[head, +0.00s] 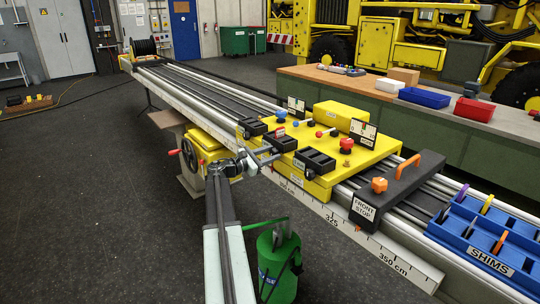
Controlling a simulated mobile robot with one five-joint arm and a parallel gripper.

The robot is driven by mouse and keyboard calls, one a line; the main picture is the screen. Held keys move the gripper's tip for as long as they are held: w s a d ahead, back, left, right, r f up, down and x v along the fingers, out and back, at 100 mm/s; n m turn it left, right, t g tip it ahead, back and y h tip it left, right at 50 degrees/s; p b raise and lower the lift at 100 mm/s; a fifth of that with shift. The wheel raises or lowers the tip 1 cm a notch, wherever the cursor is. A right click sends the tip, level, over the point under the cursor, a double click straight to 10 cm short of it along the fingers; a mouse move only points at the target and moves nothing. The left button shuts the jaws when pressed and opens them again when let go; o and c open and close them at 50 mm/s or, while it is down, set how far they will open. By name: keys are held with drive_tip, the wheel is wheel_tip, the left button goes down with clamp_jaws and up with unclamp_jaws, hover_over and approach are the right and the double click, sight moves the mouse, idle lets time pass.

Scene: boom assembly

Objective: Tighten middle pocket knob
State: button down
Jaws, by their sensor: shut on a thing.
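The yellow carriage (362,150) sits on the long rails and carries three black pockets along its near left side. The middle pocket (284,142) lies between the rear pocket (252,127) and the front pocket (314,162). My gripper (270,155) reaches in from the lower left at the near side of the middle pocket. It is shut on what appears to be the middle pocket knob, which is small and mostly hidden by the jaws.
A black front stop (400,190) with orange parts stands across the rails. A blue shims tray (490,238) lies at right. A workbench (450,125) runs behind. The floor at left is mostly clear.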

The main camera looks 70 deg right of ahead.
drive_tip(key=m, duration=1.3)
drive_tip(key=shift+f+m, duration=0.1)
drive_tip(key=shift+m, duration=0.2)
drive_tip(key=m, duration=0.3)
drive_tip(key=shift+f+m, duration=0.1)
drive_tip(key=shift+m, duration=0.2)
drive_tip(key=m, duration=0.3)
drive_tip(key=shift+m+b, duration=0.3)
drive_tip(key=m, duration=0.3)
drive_tip(key=shift+f+m, duration=0.1)
drive_tip(key=shift+m, duration=0.2)
drive_tip(key=m, duration=0.3)
drive_tip(key=shift+w+d+m, duration=0.1)
drive_tip(key=shift+m, duration=1.9)
drive_tip(key=shift+f, duration=0.1)
